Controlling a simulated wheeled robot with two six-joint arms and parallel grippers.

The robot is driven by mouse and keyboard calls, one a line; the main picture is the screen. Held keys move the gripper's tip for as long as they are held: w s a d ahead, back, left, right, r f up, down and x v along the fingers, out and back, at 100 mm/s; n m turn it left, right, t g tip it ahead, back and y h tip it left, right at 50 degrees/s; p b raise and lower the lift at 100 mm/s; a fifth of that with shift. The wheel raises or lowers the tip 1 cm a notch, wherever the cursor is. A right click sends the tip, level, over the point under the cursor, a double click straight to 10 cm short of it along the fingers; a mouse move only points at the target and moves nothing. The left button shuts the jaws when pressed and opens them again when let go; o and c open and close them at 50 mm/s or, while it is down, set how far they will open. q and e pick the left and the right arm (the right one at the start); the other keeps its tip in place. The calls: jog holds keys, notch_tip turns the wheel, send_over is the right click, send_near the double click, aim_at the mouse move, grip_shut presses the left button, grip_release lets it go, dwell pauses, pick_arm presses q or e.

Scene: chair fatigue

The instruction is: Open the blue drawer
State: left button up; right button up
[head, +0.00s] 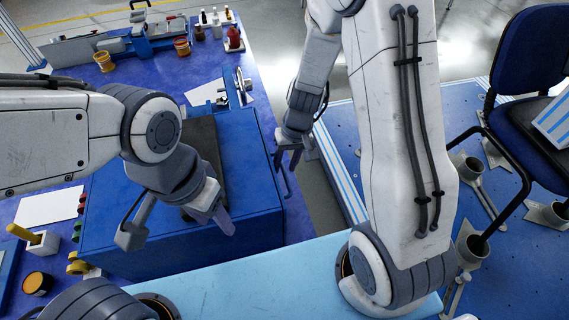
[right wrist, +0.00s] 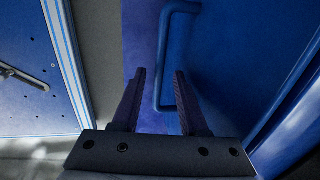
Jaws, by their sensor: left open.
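The blue drawer unit (head: 255,170) stands on the blue table, with a dark mat (head: 206,140) on top. Its blue bar handle (right wrist: 163,60) stands out from the blue front in the right wrist view. In the head view the handle (head: 282,178) shows on the unit's right side. My right gripper (head: 287,160) is at that side; in the right wrist view its jaws (right wrist: 160,75) are open, with the bar showing between the fingers. Contact cannot be told. My left gripper (head: 212,216) is open and empty above the unit's near part.
A red bottle (head: 233,37), a yellow spool (head: 103,61) and other tools stand at the back of the table. A blue chair (head: 530,60) stands on a blue platform at the right. A floor gap (head: 322,185) lies between table and platform.

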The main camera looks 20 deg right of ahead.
grip_shut()
dwell(1.1)
